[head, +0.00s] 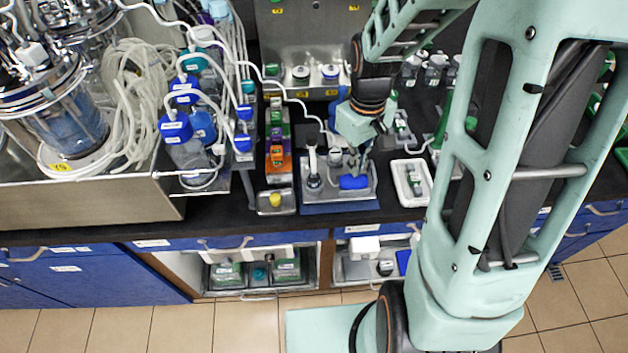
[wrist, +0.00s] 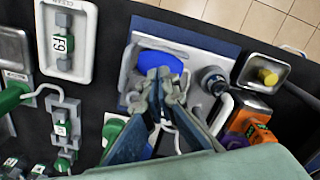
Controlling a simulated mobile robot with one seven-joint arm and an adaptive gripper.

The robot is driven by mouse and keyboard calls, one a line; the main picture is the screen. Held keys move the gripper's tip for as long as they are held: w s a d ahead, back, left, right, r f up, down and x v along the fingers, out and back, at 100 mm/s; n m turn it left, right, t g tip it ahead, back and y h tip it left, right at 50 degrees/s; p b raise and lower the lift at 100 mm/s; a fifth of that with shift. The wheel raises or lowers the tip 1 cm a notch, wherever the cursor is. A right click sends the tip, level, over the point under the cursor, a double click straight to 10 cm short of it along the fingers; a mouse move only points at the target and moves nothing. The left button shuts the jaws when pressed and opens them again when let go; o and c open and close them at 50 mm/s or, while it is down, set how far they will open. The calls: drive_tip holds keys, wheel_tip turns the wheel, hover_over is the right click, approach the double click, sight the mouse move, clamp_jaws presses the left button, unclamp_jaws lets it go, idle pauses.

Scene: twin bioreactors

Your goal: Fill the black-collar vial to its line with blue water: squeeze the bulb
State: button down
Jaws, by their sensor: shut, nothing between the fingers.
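A blue bulb (head: 353,183) lies at the front of a grey metal tray (head: 366,198) on a blue mat. It also shows in the wrist view (wrist: 157,57), partly behind my fingertips. My gripper (head: 350,166) points down over the tray just behind the bulb. In the wrist view its fingers (wrist: 161,78) are closed together, with nothing between them, and overlap the bulb's edge. I cannot tell whether they touch it. A dark-collared vessel (head: 314,180), seen from above in the wrist view (wrist: 213,80), stands beside the bulb; it may be the black-collar vial. Its fill line and water level cannot be made out.
A white tray (head: 399,189) holding a small labelled part lies right of the mat. A small metal tray with a yellow knob (head: 275,200) and an orange device (head: 279,163) are to the left. Tubing and blue-capped bottles (head: 176,127) crowd the far left. The bench's front edge is close.

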drive_tip(key=shift+f+b, duration=0.7)
drive_tip(key=shift+f, duration=0.4)
drive_tip(key=shift+f+b, duration=0.5)
drive_tip(key=shift+b, duration=0.05)
drive_tip(key=shift+r, duration=0.1)
drive_tip(key=shift+r+p, duration=1.4)
drive_tip(key=shift+r, duration=0.15)
drive_tip(key=shift+f, duration=0.1)
